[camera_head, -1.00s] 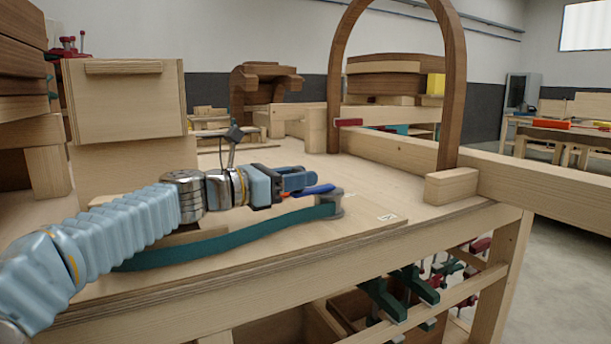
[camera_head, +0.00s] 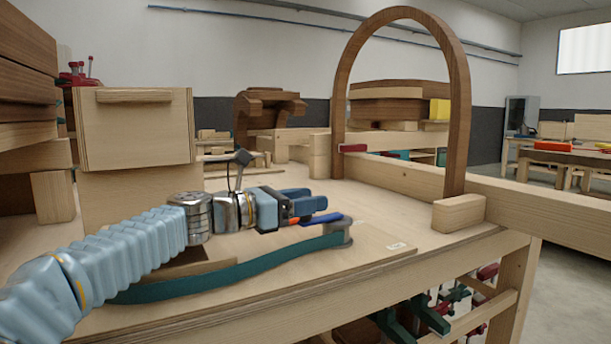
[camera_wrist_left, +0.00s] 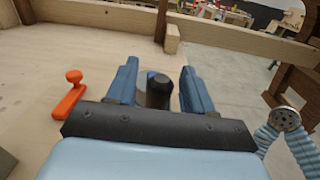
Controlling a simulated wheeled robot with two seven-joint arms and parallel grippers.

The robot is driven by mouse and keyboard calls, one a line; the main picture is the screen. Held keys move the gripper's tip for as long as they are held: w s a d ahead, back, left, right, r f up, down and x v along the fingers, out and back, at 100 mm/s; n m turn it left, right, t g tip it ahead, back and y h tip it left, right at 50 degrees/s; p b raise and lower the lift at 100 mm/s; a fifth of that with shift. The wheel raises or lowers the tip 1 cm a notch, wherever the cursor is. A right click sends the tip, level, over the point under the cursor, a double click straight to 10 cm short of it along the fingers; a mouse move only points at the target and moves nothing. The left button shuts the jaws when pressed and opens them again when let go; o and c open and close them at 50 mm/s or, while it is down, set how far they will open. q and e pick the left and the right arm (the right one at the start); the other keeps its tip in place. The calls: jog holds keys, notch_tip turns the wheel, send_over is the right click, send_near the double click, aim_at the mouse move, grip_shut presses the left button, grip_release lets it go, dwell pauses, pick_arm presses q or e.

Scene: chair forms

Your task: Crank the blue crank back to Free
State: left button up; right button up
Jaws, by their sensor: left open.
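The blue crank (camera_head: 322,218) is a low blue lever on the bench top, beside the grey end post (camera_head: 338,233) of a green band (camera_head: 235,268). My left gripper (camera_head: 314,198) is open, just above and behind the crank in the head view. The fingers look apart from the knob. An orange crank (camera_wrist_left: 68,97) lies to the left, outside the fingers. The crank's base and markings cannot be read. My right gripper is not seen.
A tall wooden arch (camera_head: 455,120) stands on the bench behind and to the right. A wooden box (camera_head: 135,130) stands at the left. Clamps (camera_head: 425,315) hang below the bench edge. The board right of the band is clear.

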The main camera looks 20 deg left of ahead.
pick_arm(q)
notch_tip(320, 180, up, 2)
jog(key=shift+r+p, duration=0.25)
jog(key=shift+p, duration=0.1)
jog(key=s+d+r, duration=0.2)
jog(key=s+r, duration=0.2)
jog(key=s, duration=0.2)
jog(key=s+d+r+p, duration=0.1)
jog(key=s+d+r, duration=0.1)
jog(key=s+r, duration=0.3)
jog(key=shift+s+d+r, duration=0.2)
jog(key=shift+s+d, duration=0.1)
jog(key=shift+s, duration=0.9)
